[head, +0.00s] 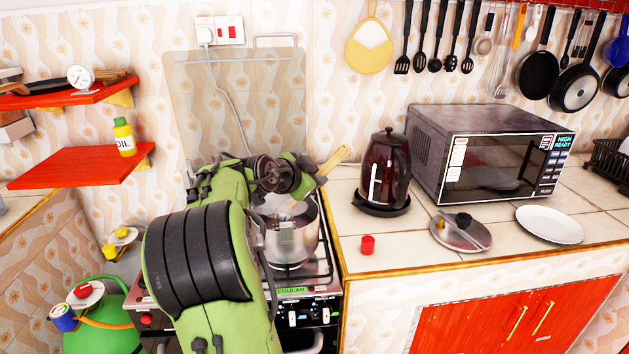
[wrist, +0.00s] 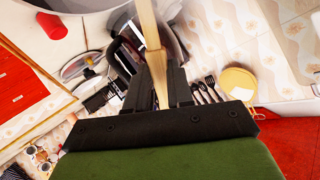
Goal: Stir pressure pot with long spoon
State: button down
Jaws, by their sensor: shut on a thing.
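The silver pressure pot (head: 292,240) stands without a lid on the stove at the centre of the head view, partly hidden by my green arm. My gripper (wrist: 160,85) is shut on the wooden long spoon (wrist: 147,25), which runs between its fingers in the wrist view. In the head view the spoon's handle end (head: 335,159) sticks up to the right past my wrist, above the pot. The spoon tilts down toward the pot's opening. My arm hides much of its lower part, so I cannot tell how deep its tip is.
A clear panel (head: 240,105) stands behind the stove. A green gas cylinder (head: 95,320) is at lower left.

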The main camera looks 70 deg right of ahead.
notch_tip(320, 180, up, 9)
jog(key=p, duration=0.6)
jog(key=shift+r, duration=0.2)
jog(key=shift+p, duration=0.55)
